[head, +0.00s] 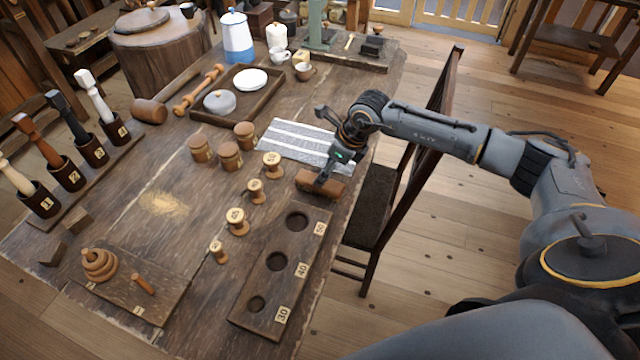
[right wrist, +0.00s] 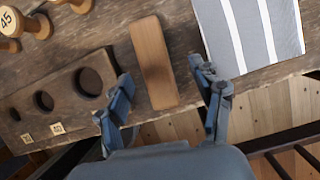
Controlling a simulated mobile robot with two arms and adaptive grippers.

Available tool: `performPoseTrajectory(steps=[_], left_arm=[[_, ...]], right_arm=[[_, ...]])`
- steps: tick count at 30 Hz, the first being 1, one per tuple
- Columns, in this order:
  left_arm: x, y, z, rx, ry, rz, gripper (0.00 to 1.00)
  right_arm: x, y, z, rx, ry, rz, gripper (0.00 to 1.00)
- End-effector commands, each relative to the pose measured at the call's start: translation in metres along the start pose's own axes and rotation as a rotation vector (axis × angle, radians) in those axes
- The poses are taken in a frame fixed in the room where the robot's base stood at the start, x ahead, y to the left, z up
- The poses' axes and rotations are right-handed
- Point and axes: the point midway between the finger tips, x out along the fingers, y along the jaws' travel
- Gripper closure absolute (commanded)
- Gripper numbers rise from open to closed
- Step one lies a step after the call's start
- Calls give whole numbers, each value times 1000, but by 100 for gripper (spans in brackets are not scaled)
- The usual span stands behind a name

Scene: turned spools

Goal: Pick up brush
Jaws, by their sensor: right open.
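The brush (head: 310,184) shows as a small brown wooden block at the right edge of the workbench, beside a striped cloth. In the right wrist view the brush (right wrist: 153,62) is a long wooden bar. My right gripper (head: 328,176) is just over it, pointing down. In the right wrist view the open fingers (right wrist: 163,82) stand on either side of the brush's near part, with gaps on both sides. Bristles are not visible. My left gripper is not in view.
The striped cloth (head: 302,142) lies behind the brush. A board with round holes (head: 262,285) is in front, with several spools (head: 237,220) to the left. A dark chair (head: 378,200) stands against the table's right edge.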

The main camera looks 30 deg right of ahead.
Motion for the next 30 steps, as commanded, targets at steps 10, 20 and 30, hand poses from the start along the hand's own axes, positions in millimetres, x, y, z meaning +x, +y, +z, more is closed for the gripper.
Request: performPoseTrajectory(steps=[10, 20, 30], left_arm=[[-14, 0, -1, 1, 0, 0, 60], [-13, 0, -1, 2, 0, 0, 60], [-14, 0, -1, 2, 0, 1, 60]], right_arm=[[45, 8, -3, 3, 1, 2, 34], [52, 8, -4, 1, 0, 2, 38], [51, 8, -3, 1, 0, 1, 95]])
